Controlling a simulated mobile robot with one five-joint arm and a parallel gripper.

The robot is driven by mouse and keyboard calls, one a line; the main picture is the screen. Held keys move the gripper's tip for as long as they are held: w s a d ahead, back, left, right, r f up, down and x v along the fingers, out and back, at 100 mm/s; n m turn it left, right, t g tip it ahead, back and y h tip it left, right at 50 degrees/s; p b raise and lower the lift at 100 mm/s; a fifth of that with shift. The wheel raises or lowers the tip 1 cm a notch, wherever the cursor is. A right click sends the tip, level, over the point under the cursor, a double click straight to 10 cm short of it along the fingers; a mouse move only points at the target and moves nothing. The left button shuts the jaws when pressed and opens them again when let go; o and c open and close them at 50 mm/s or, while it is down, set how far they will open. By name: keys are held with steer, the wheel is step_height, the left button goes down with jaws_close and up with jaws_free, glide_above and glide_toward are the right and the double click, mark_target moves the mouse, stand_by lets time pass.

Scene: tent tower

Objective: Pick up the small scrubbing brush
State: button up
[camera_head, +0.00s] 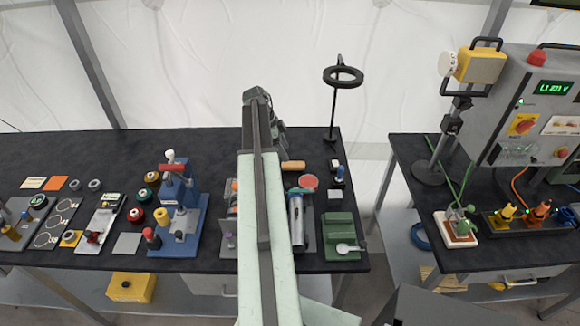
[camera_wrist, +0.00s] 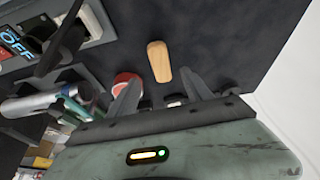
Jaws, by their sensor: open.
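The small scrubbing brush, seen as a tan wooden block with rounded ends (camera_wrist: 159,62), lies on the dark bench top in the wrist view. It also shows in the head view (camera_head: 292,166), just right of my arm. Its bristles are not visible. My gripper (camera_wrist: 160,80) is open and empty. In the wrist view its two fingers point toward the brush, one on each side of its near end. I cannot tell the height of the fingers above the bench. In the head view my arm hides part of the bench beside the brush.
A red round-topped item (camera_wrist: 127,84) sits close to the left finger. Small dark items lie near the right finger. A silver cylinder (camera_head: 297,220) and a green box (camera_head: 341,230) stand nearer the front. A black ring on a stand (camera_head: 343,77) rises behind right. Bench behind the brush is clear.

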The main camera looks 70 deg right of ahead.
mark_target(294, 164)
steer(key=b+x, duration=0.2)
steer(key=shift+s+f, duration=0.15)
steer(key=shift+f, duration=0.15)
steer(key=shift+s+d+f, duration=0.1)
steer(key=shift+s+d, duration=0.05)
steer(key=shift+s, duration=0.05)
steer(key=b+x, duration=0.5)
steer(key=shift+f, duration=0.1)
steer(key=shift+s, duration=0.15)
jaws_close()
